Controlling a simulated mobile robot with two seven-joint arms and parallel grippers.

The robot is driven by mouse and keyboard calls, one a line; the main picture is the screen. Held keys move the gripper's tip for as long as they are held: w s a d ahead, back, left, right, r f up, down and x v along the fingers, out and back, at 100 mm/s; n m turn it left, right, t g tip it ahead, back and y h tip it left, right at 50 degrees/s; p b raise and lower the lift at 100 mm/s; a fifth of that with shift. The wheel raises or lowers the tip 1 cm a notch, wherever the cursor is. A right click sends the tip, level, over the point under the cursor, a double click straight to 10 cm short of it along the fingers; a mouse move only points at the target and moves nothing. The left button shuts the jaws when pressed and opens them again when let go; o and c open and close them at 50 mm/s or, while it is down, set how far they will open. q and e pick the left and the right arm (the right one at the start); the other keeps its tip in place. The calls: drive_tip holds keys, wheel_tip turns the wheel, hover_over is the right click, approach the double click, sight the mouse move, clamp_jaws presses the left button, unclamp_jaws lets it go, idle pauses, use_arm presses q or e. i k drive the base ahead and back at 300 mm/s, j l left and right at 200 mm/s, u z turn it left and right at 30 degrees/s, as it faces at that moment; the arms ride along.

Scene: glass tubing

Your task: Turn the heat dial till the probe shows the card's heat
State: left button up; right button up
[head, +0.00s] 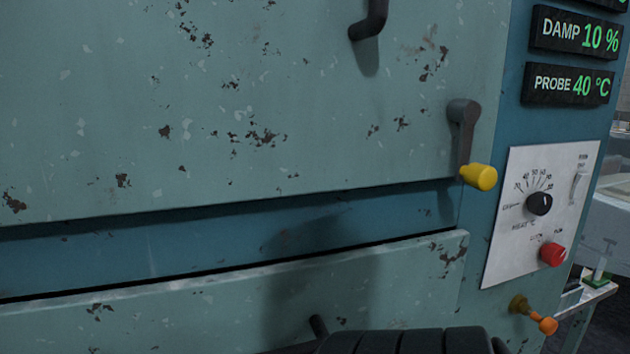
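The heat dial (540,203) is a black round knob on a white control panel (508,250) at the right, with a printed scale above it. The probe display (568,86) reads 40 °C in green. The card is not in view. A black ribbed part (410,342), probably part of my arm, shows at the bottom edge. Neither gripper can be seen.
A damp display (575,36) reads 10 %. A red knob (552,254) sits below the dial, and a switch (579,188) is at the panel's upper right. A yellow-ended handle (478,177) juts out left of the panel. An orange-tipped brass knob (546,325) is below.

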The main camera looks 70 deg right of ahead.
sight(538, 203)
drive_tip(key=k+l+z, duration=0.15)
drive_tip(key=k+l, duration=0.3)
drive_tip(key=k+l+z, duration=0.2)
drive_tip(key=k+l, duration=0.25)
drive_tip(key=l, duration=0.2)
